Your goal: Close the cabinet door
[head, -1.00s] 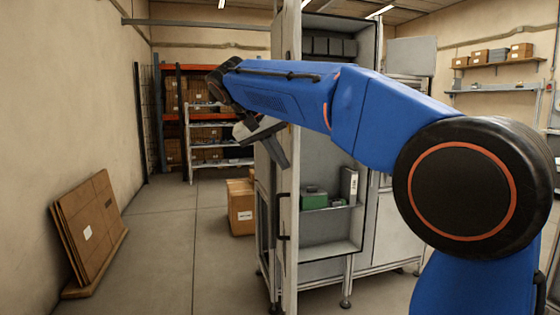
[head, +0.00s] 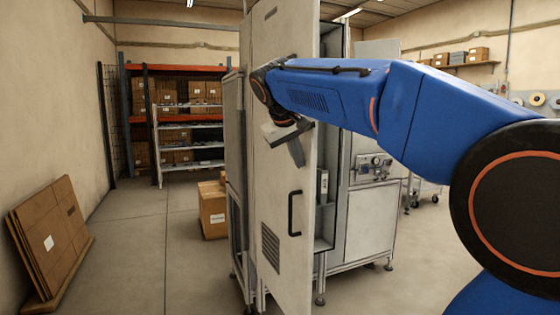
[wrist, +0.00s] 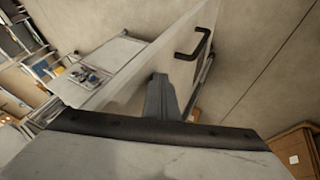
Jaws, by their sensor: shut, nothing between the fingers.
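The cabinet door (head: 270,170) is a tall pale panel with a vent and a black handle (head: 294,213). It stands partly open, its outer face towards me; a strip of the cabinet interior (head: 325,165) shows past its right edge. My gripper (head: 298,158) is shut and empty, on the outer side of the door above the handle. In the wrist view my gripper (wrist: 160,82) lies over the door (wrist: 130,80), with the handle (wrist: 193,45) beyond it. I cannot tell whether the fingers touch the panel.
Cardboard boxes (head: 212,210) stand on the floor left of the cabinet. Flat cardboard (head: 50,240) leans on the left wall. A shelving rack (head: 180,120) stands at the back. A unit with a control panel (head: 372,167) adjoins the cabinet's right.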

